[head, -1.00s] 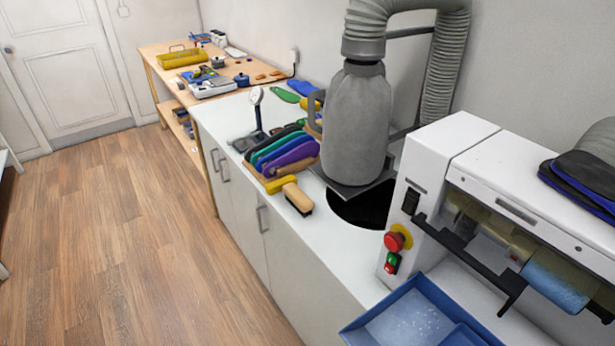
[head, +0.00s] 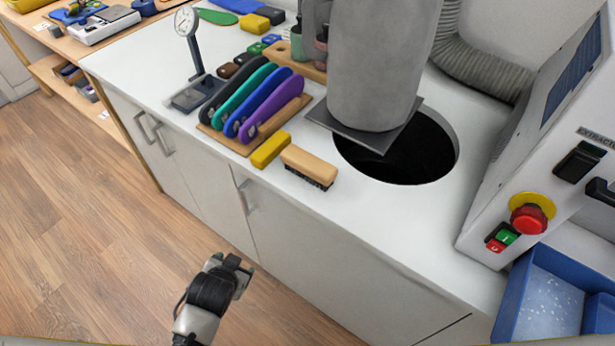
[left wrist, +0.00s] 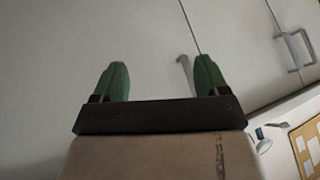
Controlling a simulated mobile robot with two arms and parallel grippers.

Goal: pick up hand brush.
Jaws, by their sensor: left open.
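The hand brush (head: 309,166) has a light wooden back and dark bristles. It lies bristles down on the white counter, near the front edge, just right of a yellow block (head: 271,150). My left gripper (head: 240,264) is in front of the cabinet doors, below the counter top and apart from the brush. In the left wrist view its two green fingertips (left wrist: 160,82) are spread apart with nothing between them, facing the cabinet door. The brush does not show in the left wrist view. My right gripper is not in view.
A wooden rack (head: 234,145) of coloured insoles stands left of the brush. A dark round opening (head: 432,160) and a grey extraction hose body (head: 375,70) are behind it to the right. The white counter (head: 350,235) in front of the opening is clear.

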